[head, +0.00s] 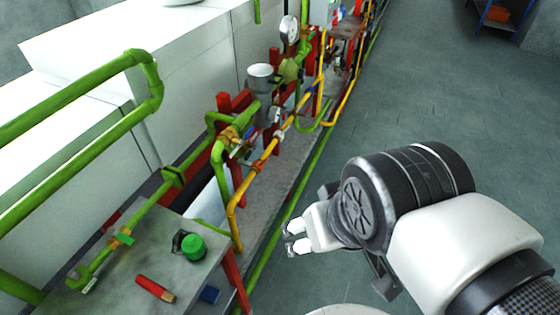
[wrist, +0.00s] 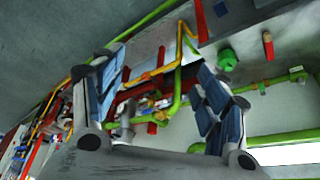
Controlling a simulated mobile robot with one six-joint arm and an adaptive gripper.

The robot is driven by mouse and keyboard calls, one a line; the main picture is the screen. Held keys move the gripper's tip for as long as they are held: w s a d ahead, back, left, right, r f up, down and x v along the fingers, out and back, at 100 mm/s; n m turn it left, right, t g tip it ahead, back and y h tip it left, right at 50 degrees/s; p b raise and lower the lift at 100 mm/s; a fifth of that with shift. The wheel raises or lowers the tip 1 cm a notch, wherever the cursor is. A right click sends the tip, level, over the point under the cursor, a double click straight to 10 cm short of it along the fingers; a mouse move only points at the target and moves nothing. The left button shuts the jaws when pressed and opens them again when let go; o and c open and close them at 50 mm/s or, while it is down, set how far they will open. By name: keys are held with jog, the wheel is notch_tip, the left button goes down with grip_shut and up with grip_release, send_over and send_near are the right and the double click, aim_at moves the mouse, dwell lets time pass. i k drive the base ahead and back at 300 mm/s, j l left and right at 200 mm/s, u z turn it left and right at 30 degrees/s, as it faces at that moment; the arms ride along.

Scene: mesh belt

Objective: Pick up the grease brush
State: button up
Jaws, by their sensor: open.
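The grease brush (head: 152,287), with a red handle and a short tan end, lies flat on the grey metal table (head: 110,291) at the lower left of the head view. It also shows in the wrist view as a small red piece (wrist: 268,48) at the upper right. My gripper (head: 291,240) is in the air to the right of the table, well apart from the brush. In the wrist view my gripper (wrist: 158,64) has its two fingers spread wide with nothing between them.
Green pipes (head: 150,205) and yellow pipes (head: 252,176) run behind and beside the table. The floor (head: 440,90) at right is largely clear.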

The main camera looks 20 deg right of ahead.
aim_at(142, 281)
jog(key=u, duration=1.55)
